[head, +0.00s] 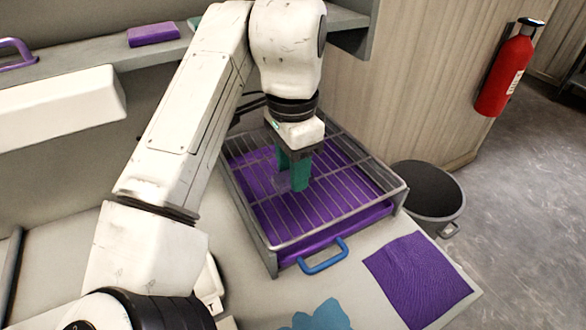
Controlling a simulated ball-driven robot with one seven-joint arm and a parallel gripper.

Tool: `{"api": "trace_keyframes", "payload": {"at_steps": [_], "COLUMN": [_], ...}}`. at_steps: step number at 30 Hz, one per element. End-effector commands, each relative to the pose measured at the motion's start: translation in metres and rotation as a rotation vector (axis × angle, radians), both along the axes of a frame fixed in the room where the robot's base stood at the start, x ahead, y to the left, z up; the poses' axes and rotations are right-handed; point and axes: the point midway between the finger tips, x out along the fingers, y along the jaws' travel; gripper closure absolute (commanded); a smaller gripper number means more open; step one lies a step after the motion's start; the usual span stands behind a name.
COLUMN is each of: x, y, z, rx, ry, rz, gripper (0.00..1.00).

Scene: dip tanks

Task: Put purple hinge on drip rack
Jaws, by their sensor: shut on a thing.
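The drip rack (352,176) is a grey wire grid in a metal frame above a purple tray surface, in the middle of the head view. My gripper (293,172), with green fingers, points down over the left-centre part of the rack. It is shut on a small dull purple piece, the purple hinge (281,184), which is partly hidden by the fingers. The hinge is at or just above the wires; I cannot tell whether it touches them.
A blue handle (323,259) is at the rack's front. A purple cloth (415,278) and a blue splash shape (318,316) lie on the counter. A grey bin (428,192) stands to the right. A purple block (153,34) and purple handle (14,53) are on the back shelf.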

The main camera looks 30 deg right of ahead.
Motion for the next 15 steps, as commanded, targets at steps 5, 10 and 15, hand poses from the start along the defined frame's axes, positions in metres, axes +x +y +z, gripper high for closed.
{"api": "trace_keyframes", "payload": {"at_steps": [5, 10, 15], "x": [0.040, 0.071, 0.091], "y": [-0.005, -0.008, -0.008], "z": [-0.019, -0.047, -0.068], "rx": [-0.004, -0.004, 0.002], "ry": [0.004, 0.005, 0.003], "rz": [0.001, 0.000, 0.001], "gripper": [0.93, 0.93, 0.93]}}
